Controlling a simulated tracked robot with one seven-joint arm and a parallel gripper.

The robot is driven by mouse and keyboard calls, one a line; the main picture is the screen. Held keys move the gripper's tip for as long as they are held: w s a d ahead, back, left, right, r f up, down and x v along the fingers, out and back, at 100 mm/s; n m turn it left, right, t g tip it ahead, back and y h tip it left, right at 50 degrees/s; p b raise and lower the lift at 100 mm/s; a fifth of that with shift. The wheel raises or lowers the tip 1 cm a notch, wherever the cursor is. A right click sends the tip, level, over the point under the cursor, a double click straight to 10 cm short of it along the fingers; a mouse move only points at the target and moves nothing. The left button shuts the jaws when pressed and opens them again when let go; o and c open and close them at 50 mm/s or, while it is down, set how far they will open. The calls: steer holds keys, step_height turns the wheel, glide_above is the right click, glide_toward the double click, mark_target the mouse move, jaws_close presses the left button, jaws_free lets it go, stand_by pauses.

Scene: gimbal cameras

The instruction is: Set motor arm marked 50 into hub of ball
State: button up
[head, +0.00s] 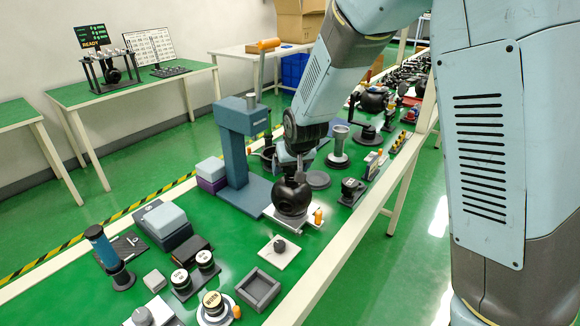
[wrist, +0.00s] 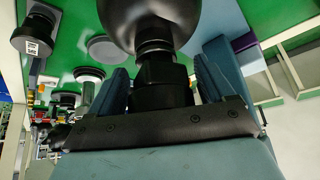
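The black ball (head: 291,198) sits on a white base plate in the middle of the bench in the head view. It also shows at the top of the wrist view (wrist: 155,18). My gripper (head: 298,165) is right above the ball, pointing down. In the wrist view its two blue fingers (wrist: 163,72) flank a black stepped cylindrical part, the motor arm (wrist: 162,88), and look shut on it. The motor arm lines up with the ball and its narrow end meets it. The hub opening and any 50 mark are hidden.
A blue-grey press-like stand (head: 236,150) rises close to the left of the ball. An orange-topped piece (head: 318,216) stands at the plate's right. A grey tray (head: 259,290), a white plate with a knob (head: 279,251) and several marked round parts (head: 206,262) lie nearer.

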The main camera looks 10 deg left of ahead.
steer(key=shift+o, duration=0.9)
steer(key=v, duration=1.3)
steer(key=shift+s+r, duration=0.15)
steer(key=shift+r, duration=0.15)
steer(key=shift+d, duration=0.15)
steer(key=s+d+r+m, duration=0.2)
steer(key=d+r, duration=0.2)
steer(key=d, duration=0.7)
steer(key=s+d+r+m+h, duration=0.1)
steer(key=s+d+r, duration=0.1)
steer(key=s+d, duration=0.6)
steer(key=s+d+r+m+h, duration=0.1)
steer(key=s+d+r, duration=0.1)
steer(key=s+d, duration=0.7)
steer(key=shift+s+d+r, duration=0.25)
steer(key=shift+s+r, duration=0.15)
steer(key=shift+s, duration=0.15)
